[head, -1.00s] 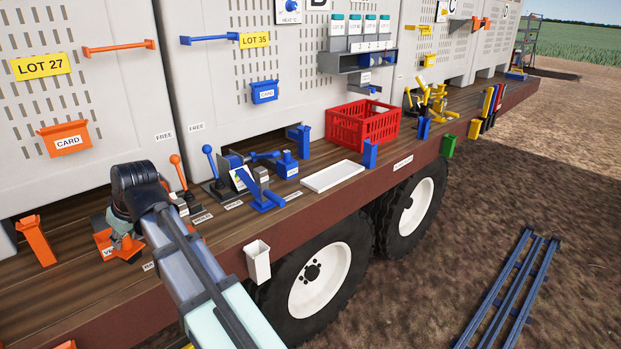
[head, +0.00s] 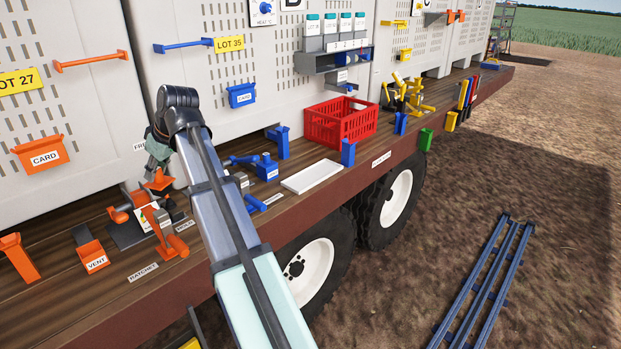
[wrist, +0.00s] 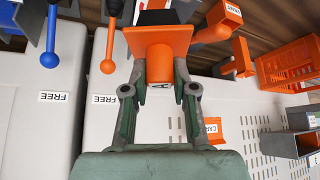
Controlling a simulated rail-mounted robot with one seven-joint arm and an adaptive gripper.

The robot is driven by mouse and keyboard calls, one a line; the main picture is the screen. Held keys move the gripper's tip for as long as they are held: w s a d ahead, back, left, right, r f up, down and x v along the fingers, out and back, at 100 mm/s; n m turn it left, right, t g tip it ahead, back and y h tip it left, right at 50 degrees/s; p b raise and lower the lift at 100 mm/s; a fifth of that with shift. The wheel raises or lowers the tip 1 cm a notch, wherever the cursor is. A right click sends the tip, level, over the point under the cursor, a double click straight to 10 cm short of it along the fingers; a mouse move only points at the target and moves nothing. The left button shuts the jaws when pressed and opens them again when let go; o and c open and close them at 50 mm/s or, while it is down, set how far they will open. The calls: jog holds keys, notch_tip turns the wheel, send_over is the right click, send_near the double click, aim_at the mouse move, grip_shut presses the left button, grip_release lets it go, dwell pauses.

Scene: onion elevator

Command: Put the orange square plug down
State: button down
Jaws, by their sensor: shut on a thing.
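The orange square plug (wrist: 160,40) is in my gripper, with its square flange turned away from the palm and its round stub between the fingers. In the wrist view my gripper (wrist: 160,92) is shut on that stub. In the head view the plug (head: 158,181) hangs below my gripper (head: 157,158), above the wooden deck (head: 60,290), near the grey wall panels. The orange VENT block (head: 92,256) stands on the deck to the lower left, apart from the plug. My arm hides part of the deck right of the plug.
An orange lever assembly (head: 158,230) stands below the plug. An orange-ball lever (wrist: 107,67) and a blue-ball lever (wrist: 50,60) show close to the gripper. A white tray (head: 312,177) and red crate (head: 340,122) stand further right.

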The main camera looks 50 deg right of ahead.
jog(key=s+d+r+m+h+b, duration=0.1)
jog(key=s+d+r+m+b, duration=0.1)
jog(key=d, duration=1.8)
jog(key=s+d+r+m+h+b, duration=0.1)
jog(key=d+m, duration=0.1)
jog(key=d, duration=1.8)
jog(key=s+d, duration=0.6)
jog(key=d, duration=0.7)
jog(key=shift+m+h, duration=0.4)
notch_tip(320, 180, down, 19)
jog(key=p, duration=0.4)
jog(key=shift+s+a, duration=0.15)
jog(key=shift+f, duration=0.1)
jog(key=c, duration=0.9)
grip_release()
